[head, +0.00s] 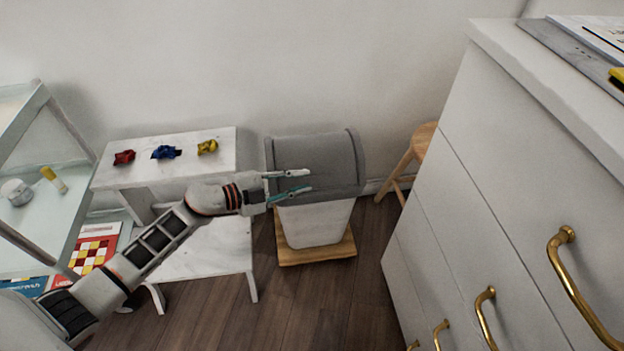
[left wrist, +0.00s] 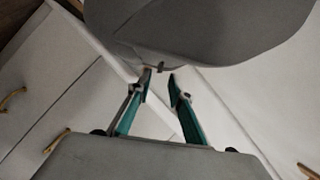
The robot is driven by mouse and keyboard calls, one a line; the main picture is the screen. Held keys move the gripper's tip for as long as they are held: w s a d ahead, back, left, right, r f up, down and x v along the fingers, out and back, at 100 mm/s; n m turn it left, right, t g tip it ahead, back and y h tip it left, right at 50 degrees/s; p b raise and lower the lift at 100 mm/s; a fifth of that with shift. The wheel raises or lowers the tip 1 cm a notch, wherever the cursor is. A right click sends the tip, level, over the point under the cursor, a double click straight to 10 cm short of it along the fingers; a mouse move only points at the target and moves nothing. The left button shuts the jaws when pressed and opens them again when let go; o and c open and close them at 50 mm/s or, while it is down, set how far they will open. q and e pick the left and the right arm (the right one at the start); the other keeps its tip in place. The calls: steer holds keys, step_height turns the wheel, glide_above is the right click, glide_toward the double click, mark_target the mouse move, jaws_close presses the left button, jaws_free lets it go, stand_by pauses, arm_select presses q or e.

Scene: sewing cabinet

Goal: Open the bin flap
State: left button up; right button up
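The bin (head: 318,222) has a white body and stands upright on a wooden base. Its grey domed lid with the flap (head: 325,155) is on top, and I see no clear opening in it. My left gripper (head: 308,181) is at the front of the lid, over its lower left part. Its two teal fingers are apart with nothing between them. In the left wrist view the grey lid (left wrist: 205,35) fills the top, with a small dark tab near the fingertips (left wrist: 160,83). I cannot tell whether they touch it. My right gripper is not in view.
A white stepped table (head: 205,262) left of the bin holds red, blue and yellow cloth-like bundles. A wooden stool (head: 422,140) is behind right. A white cabinet with brass handles (head: 485,315) stands at the right. A glass shelf unit (head: 45,225) is at the left.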

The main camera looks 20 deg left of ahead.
mark_target(315, 178)
arm_select(q)
steer(key=shift+f+x, duration=0.2)
steer(key=shift+x, duration=0.9)
steer(key=shift+w+d+b, duration=0.3)
steer(key=shift+w+b, duration=0.05)
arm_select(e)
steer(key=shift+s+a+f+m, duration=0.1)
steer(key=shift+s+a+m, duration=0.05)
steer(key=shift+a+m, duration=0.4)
arm_select(q)
jaws_close()
steer(key=shift+r, duration=0.15)
